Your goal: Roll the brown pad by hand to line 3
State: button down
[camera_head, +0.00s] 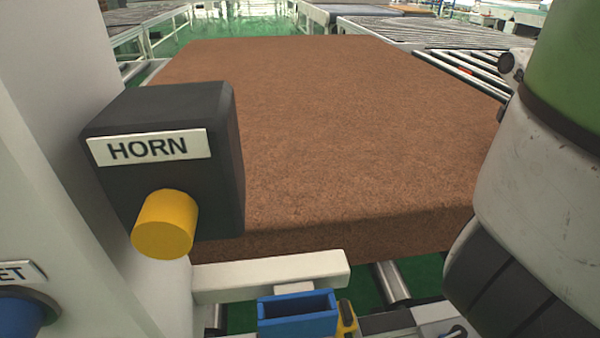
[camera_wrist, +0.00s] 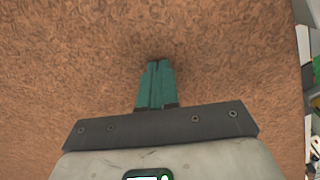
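The brown pad (camera_head: 340,120) is a large, thick flat slab lying on a roller conveyor in the head view. Its near edge is just beyond the horn box, which hides part of its left side. In the wrist view the pad (camera_wrist: 70,60) fills most of the picture. My gripper (camera_wrist: 159,65) has teal fingers side by side, shut with nothing seen between them. The fingertips point at the pad's surface, with a dark shadow around them; they seem to touch it or be very close. My arm covers the right of the head view, and the gripper is hidden there.
A dark box marked HORN (camera_head: 165,150) with a yellow button (camera_head: 165,224) stands close at left. A white bar (camera_head: 270,276) and a blue open holder (camera_head: 297,314) are in front of the pad. Roller conveyors (camera_head: 430,33) lie beyond at right. Green floor shows at the back.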

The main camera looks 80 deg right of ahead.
jog(key=shift+s+d+f+p, duration=0.15)
jog(key=shift+s+d, duration=0.45)
jog(key=shift+s, duration=0.85)
jog(key=shift+s+d+f+p, duration=0.15)
jog(key=shift+s+d, duration=0.4)
jog(key=shift+s, duration=0.85)
jog(key=shift+s+d+f+p, duration=0.15)
jog(key=shift+s+d, duration=0.45)
jog(key=shift+s, duration=0.85)
jog(key=shift+w+r, duration=0.1)
jog(key=shift+w, duration=0.05)
jog(key=shift+d+r+p, duration=0.1)
jog(key=shift+r+p, duration=0.8)
jog(key=shift+p, duration=0.1)
notch_tip(320, 180, up, 6)
jog(key=p, duration=0.5)
jog(key=shift+f, duration=0.15)
jog(key=shift+p, duration=0.3)
